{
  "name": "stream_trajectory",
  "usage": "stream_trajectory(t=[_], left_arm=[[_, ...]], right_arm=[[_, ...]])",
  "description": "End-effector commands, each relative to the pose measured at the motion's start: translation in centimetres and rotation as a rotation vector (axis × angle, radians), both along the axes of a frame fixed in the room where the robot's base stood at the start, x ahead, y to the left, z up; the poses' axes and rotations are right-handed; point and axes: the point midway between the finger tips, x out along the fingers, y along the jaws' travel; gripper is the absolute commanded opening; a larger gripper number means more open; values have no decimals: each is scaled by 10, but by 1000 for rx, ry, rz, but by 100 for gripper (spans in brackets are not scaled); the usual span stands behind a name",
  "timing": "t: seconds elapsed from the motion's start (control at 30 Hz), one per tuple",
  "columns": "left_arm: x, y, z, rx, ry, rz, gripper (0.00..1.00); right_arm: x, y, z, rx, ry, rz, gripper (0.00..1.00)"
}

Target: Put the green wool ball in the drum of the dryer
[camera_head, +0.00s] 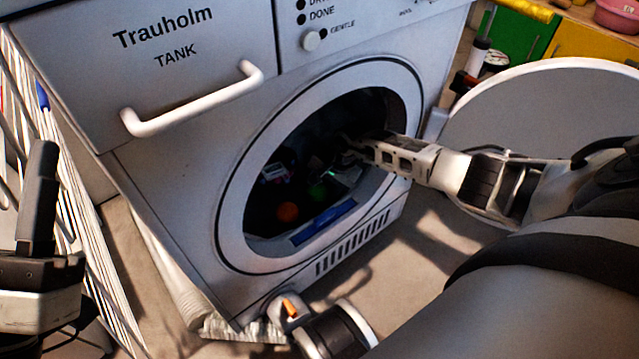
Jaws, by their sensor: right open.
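The dryer (165,190) stands in front of me with its round opening uncovered and its drum (270,225) dark inside. My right arm reaches into the opening from the right. My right gripper (343,155) is open inside the opening; its tips are dim in the shadow. The green wool ball (318,192) shows small and dim in the drum, below and left of the gripper tips and apart from them. What it rests on is too dark to tell. My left gripper (40,195) is at the left edge, far from the dryer opening, only partly in view.
An orange ball (287,211) and other dim small things lie in the drum. A blue strip (323,222) is at the opening's lower edge. The round door (550,115) stands open at right. A white rack (75,220) is at left. The floor (400,265) before the dryer is mostly clear.

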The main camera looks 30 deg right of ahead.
Motion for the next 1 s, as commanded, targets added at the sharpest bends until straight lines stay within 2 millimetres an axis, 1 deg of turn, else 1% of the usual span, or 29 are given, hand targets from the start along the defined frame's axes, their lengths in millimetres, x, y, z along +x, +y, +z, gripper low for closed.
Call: stream_trajectory(t=[0.03,0.1,0.2,0.3,0.4,0.5,1.0], left_arm=[[3,1,-3,-26,102,-3,36],[6,1,-16,-53,223,-14,36],[7,0,-33,-85,364,-28,36],[5,-1,-46,-108,463,-41,36],[4,-2,-53,-120,513,-48,36],[3,-2,-56,-124,528,-52,36],[3,-2,-55,-121,523,-51,36]], right_arm=[[-2,-2,18,0,-4,3,52],[-5,-3,31,0,-4,3,52],[-10,-5,46,3,-4,2,52],[-12,-6,55,5,-5,2,52],[-14,-6,60,6,-6,1,52],[-14,-6,60,6,-6,0,52],[-14,-6,60,8,-6,0,52]])
